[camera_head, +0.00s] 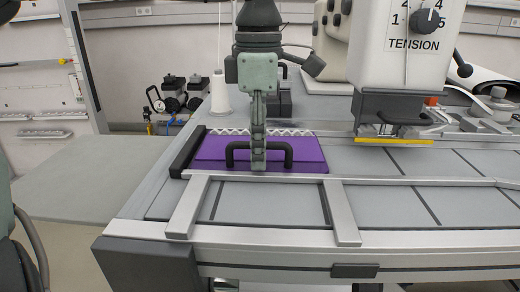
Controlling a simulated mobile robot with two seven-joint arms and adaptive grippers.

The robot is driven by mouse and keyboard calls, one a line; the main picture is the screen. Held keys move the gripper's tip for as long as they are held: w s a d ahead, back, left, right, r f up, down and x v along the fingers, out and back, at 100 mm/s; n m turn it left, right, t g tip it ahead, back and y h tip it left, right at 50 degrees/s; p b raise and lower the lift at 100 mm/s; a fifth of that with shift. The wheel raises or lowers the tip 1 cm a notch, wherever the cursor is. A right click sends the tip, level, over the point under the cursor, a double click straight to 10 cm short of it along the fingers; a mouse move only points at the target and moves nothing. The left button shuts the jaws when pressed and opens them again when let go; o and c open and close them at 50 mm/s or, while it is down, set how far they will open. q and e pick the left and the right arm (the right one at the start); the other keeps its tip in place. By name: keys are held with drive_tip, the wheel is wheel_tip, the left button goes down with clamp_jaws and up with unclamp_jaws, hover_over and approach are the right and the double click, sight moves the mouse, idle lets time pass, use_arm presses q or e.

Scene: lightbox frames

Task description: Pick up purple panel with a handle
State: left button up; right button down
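The purple panel (215,149) lies flat on the grey table of the machine, near its left end. Its black handle (289,153) stands up in front, a bar with a bent leg at each end. My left gripper (258,160) points straight down over the middle of the panel, and its finger crosses in front of the handle's middle. I see the fingers edge-on, one behind the other, so their gap is hidden. I cannot tell whether they touch the handle. My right gripper is not in view.
A white machine head (405,55) with a tension dial and a yellow-edged foot (392,140) stands to the right. A white thread cone (224,95) stands behind the panel. Metal rails (270,177) frame the table. A bare grey surface (85,175) lies to the left.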

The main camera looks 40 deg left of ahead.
use_arm(q)
drive_tip(key=shift+c, duration=0.4)
clamp_jaws()
